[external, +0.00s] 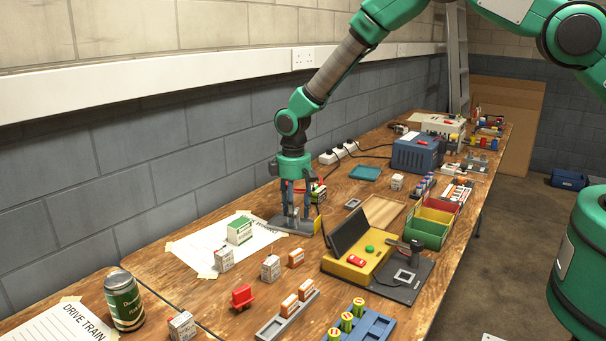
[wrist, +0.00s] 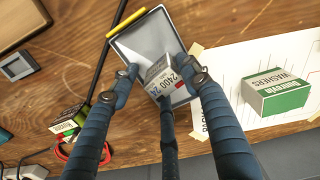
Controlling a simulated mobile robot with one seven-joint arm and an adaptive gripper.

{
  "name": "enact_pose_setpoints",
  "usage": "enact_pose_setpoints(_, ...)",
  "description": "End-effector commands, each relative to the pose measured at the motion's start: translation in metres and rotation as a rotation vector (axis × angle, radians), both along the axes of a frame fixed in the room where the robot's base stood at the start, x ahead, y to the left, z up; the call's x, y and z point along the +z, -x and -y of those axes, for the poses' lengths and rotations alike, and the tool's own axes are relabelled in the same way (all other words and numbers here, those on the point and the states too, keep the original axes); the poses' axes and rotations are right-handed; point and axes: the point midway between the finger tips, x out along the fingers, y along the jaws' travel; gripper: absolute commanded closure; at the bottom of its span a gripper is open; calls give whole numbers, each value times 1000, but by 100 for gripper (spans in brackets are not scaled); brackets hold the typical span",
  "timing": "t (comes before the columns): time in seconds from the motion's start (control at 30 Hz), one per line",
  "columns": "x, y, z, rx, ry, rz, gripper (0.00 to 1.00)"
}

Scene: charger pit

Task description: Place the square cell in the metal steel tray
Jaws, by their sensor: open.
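The grey metal tray (wrist: 150,38) lies on the wooden bench, with a yellow strip along one edge. It also shows in the external view (external: 277,222). A small pale boxy cell (wrist: 157,70) printed "2400" is in the tray, tilted in the wrist view. My gripper (wrist: 162,80) points down over the tray with its fingers spread around the cell. The fingers are open, and I cannot tell whether any fingertip touches the cell. In the external view, my gripper (external: 296,213) hides most of the cell and part of the tray.
A green-and-white washers box (external: 239,230) stands on a taped paper sheet (external: 205,250) beside the tray. A yellow case with a raised dark lid (external: 350,265) is to the right. Several small white boxes stand in front. A dark cable (wrist: 108,50) runs beside the tray.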

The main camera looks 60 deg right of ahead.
Motion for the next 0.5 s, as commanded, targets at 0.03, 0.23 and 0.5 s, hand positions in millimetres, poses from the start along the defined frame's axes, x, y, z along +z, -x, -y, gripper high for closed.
enact_pose_setpoints(0.03,6,0,0,0,0,1,53)
enact_pose_setpoints(0.23,34,-1,0,0,0,2,53)
enact_pose_setpoints(0.5,78,-1,0,0,0,2,53)
